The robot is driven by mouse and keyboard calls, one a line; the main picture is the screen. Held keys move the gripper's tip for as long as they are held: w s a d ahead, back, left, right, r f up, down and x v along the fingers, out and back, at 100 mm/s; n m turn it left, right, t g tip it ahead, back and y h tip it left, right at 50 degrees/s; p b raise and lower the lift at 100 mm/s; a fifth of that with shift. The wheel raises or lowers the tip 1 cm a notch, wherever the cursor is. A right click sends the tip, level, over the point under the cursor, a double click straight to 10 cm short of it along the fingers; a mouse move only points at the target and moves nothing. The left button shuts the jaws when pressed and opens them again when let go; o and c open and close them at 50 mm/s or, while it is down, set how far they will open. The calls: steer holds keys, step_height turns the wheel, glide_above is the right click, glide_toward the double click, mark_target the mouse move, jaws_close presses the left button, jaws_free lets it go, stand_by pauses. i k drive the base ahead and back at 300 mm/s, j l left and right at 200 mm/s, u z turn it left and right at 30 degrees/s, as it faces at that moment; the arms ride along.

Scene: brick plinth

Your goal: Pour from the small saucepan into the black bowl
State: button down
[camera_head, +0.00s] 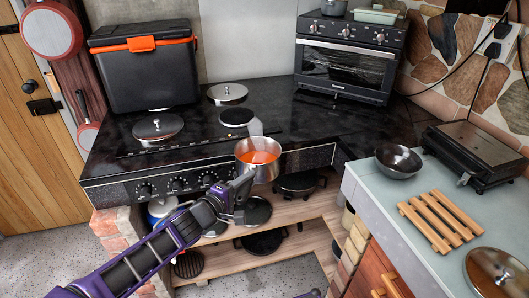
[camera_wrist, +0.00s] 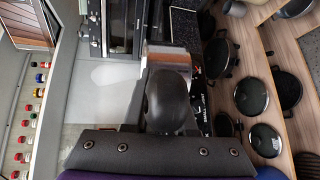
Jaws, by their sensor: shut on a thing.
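The small saucepan (camera_head: 259,172) is shiny metal and holds an orange-red content. It is upright in the air by the front edge of the black stove counter. My gripper (camera_head: 240,190) is shut on its handle, just below and left of the pan body. In the wrist view the saucepan (camera_wrist: 170,62) shows side on, with its dark handle (camera_wrist: 170,100) running toward my gripper; the fingertips are hard to make out there. The black bowl (camera_head: 398,163) stands upright on the pale counter to the right, apart from the saucepan. Its visible inside looks empty.
A wooden trivet (camera_head: 440,220), a lidded pan (camera_head: 496,276) and a black grill (camera_head: 475,150) share the pale counter (camera_head: 375,200). The stove counter (camera_head: 330,120) carries a cooler box (camera_head: 147,75), lids and an oven (camera_head: 347,65). Shelves with pans lie below the saucepan.

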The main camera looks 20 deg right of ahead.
mark_target(396, 161)
steer(key=j+z, duration=0.95)
steer(key=k+j+z, duration=0.1)
steer(key=j+z, duration=0.4)
steer(key=k+j+z, duration=0.2)
steer(key=j+z, duration=0.25)
